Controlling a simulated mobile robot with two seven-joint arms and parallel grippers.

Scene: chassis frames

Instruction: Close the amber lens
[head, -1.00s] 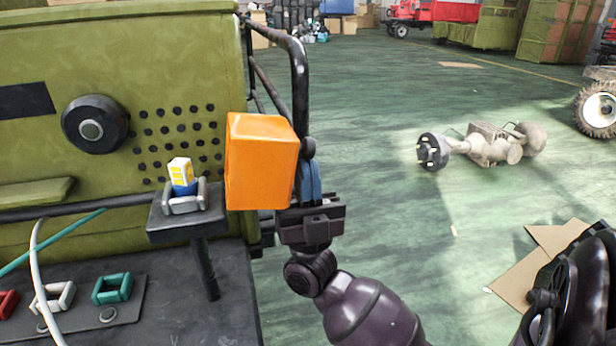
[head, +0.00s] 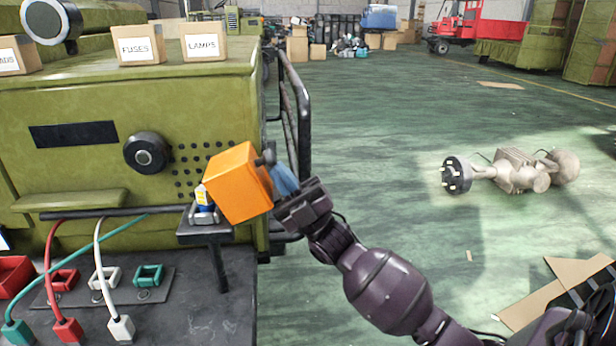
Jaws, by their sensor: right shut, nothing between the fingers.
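The amber lens (head: 236,186) is an orange box-like cover beside the olive machine. It is tilted, and its left side partly overlaps a small yellow-and-white lamp with a blue base (head: 204,199). That lamp sits in a grey holder on a dark bracket post (head: 205,237). A dark knob (head: 265,158) shows at the lens's right edge. My right gripper (head: 281,178) is shut and empty, with its blue fingers against or very near the lens's right side; exact contact is hard to tell. My left gripper is not in view.
The olive machine (head: 95,165) fills the left, with boxes labelled FUSES (head: 138,46) and LAMPS (head: 204,42) on top. Red, white and green cables hang over a dark shelf (head: 190,318). A black rail (head: 303,105) stands behind the lens.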

